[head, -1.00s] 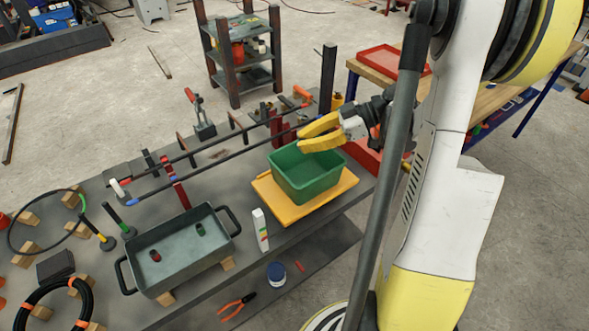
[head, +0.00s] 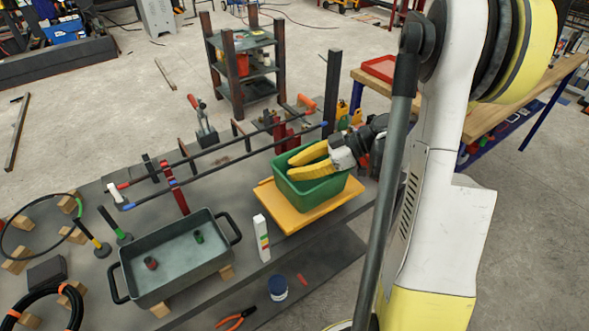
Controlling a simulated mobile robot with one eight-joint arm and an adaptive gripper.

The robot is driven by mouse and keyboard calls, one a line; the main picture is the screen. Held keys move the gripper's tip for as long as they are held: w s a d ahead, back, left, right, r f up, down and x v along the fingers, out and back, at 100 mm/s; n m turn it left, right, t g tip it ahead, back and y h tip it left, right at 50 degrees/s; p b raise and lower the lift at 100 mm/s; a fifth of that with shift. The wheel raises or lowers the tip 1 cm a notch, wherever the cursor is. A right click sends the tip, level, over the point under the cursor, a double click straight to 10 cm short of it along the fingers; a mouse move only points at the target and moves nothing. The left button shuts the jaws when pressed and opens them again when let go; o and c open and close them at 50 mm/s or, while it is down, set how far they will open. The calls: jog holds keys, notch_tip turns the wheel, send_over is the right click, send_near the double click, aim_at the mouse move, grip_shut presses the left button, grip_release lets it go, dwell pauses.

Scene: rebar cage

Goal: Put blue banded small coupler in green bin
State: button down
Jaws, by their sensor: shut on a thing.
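The green bin (head: 312,194) stands on a yellow board (head: 267,199) on the dark bench. My gripper (head: 295,167) has yellow fingers and reaches down into the bin's mouth from the upper right. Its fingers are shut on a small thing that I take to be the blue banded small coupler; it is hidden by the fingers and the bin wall. No blue banded coupler shows in the grey-green tray (head: 160,288). In that tray lie a red banded coupler (head: 151,263) and a green banded coupler (head: 198,237).
Long dark bars (head: 235,157) run on stands behind the tray and bin. A blue tub (head: 277,287) and orange pliers (head: 236,318) lie on the lower shelf. A wooden bench (head: 480,115) stands at right.

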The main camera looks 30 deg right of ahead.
jog(key=shift+f+b, duration=0.35)
jog(key=shift+f, duration=0.1)
jog(key=shift+s, duration=0.1)
jog(key=c, duration=1.7)
grip_release()
jog(key=shift+c, duration=0.2)
